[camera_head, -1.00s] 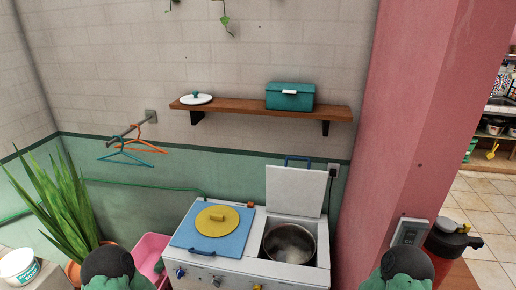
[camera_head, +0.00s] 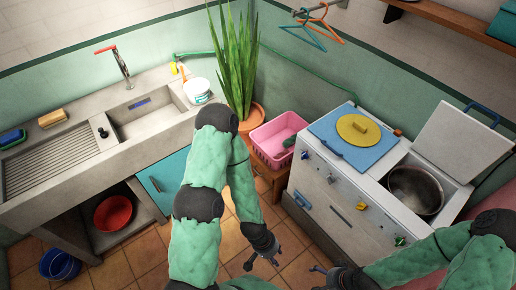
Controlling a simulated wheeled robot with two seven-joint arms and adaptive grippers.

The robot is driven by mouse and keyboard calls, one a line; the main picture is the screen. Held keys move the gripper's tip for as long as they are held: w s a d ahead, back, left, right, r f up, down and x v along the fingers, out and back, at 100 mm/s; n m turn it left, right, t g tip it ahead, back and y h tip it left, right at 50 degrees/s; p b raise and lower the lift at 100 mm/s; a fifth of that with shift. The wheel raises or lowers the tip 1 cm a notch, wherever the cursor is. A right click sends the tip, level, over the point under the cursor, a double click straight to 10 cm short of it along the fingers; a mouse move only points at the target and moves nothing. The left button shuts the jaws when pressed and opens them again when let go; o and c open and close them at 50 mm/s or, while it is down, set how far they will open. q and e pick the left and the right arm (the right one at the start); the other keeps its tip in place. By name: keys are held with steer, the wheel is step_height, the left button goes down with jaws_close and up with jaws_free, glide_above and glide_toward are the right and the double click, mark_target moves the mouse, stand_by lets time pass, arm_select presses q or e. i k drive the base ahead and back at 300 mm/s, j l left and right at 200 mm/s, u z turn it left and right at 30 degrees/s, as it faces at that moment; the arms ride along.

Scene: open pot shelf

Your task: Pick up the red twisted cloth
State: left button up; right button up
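I see no red twisted cloth in this view. My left gripper (camera_head: 262,262) hangs low over the tiled floor near the middle, its fingers apart and empty. My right gripper (camera_head: 318,278) is at the bottom edge, right of the left one and in front of the washing machine; its fingers look apart with nothing between them. The twin-tub washing machine (camera_head: 335,207) has its right lid (camera_head: 462,143) raised, showing a round metal tub (camera_head: 416,190). Its left side is covered by a blue lid (camera_head: 345,158) with a yellow disc (camera_head: 358,130).
A pink basket (camera_head: 268,158) with a dark green item stands beside a potted plant (camera_head: 237,75). The concrete sink (camera_head: 60,160) is at left, with a white tub (camera_head: 196,91) on it. A red bowl (camera_head: 113,213) and blue bucket (camera_head: 58,266) are below. Tiled floor lies between.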

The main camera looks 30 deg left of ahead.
mark_target(285, 152)
steer(key=u, duration=0.65)
steer(key=i+u, duration=0.5)
steer(key=i, duration=1.15)
